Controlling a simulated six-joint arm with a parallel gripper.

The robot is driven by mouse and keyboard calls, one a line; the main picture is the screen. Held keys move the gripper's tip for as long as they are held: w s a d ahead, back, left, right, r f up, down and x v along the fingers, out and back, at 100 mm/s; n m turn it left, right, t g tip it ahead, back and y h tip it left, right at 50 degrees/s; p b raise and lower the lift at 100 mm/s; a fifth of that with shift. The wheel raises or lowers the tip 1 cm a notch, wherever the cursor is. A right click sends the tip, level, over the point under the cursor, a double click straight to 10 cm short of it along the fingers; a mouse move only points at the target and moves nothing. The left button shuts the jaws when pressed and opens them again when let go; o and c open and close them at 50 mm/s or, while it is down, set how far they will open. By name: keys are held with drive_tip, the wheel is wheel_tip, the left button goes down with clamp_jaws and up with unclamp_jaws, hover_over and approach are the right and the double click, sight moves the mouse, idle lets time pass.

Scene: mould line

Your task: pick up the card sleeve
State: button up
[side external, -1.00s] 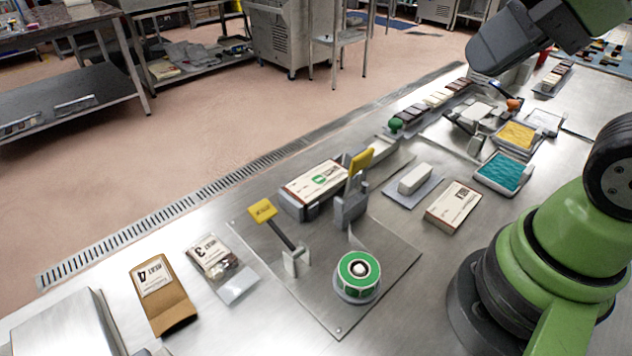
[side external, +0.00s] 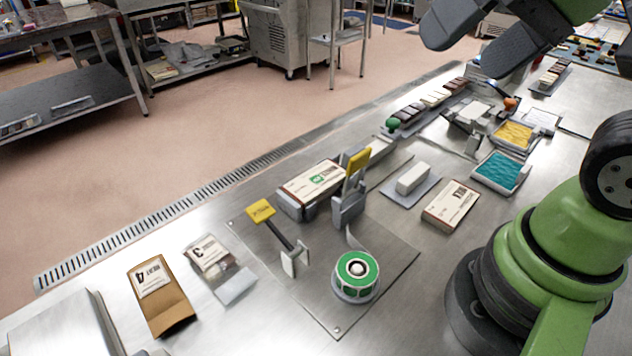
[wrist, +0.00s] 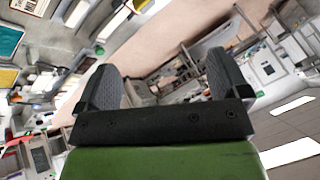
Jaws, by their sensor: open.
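My gripper (side external: 465,52) is high at the top right of the side view, well above the bench and empty. Its two fingers are apart; they also show in the wrist view (wrist: 161,66). I cannot tell for sure which item is the card sleeve. A cream card box with printed text and a brown edge (side external: 450,206) lies flat on the bench right of centre, nothing on it. A similar cream box with a green mark (side external: 313,186) lies in a grey holder. A brown card packet labelled 4 (side external: 160,294) lies at lower left.
A yellow-topped lever clamp (side external: 350,197) and a green-topped round roll (side external: 356,272) stand on a clear plate. A white block (side external: 412,178), teal tray (side external: 500,172) and yellow tray (side external: 513,135) are near the cream box. A clear bag labelled 3 (side external: 212,258) is at left.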

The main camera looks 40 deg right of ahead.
drive_tip(key=w+f+m+g, duration=0.15)
drive_tip(key=w+m, duration=0.25)
drive_tip(key=w, duration=0.4)
drive_tip(key=m+g+h, duration=0.2)
drive_tip(key=m+g, duration=0.3)
drive_tip(key=m, duration=0.4)
hover_over(316, 179)
drive_tip(key=f, duration=2)
drive_tip(key=shift+s+a+f, duration=0.1)
drive_tip(key=shift+a+f, duration=0.15)
drive_tip(key=shift+f, duration=0.1)
drive_tip(key=shift+d+f, duration=0.2)
drive_tip(key=shift+f, duration=2.9)
drive_tip(key=c, duration=1.1)
drive_tip(key=shift+o, duration=0.2)
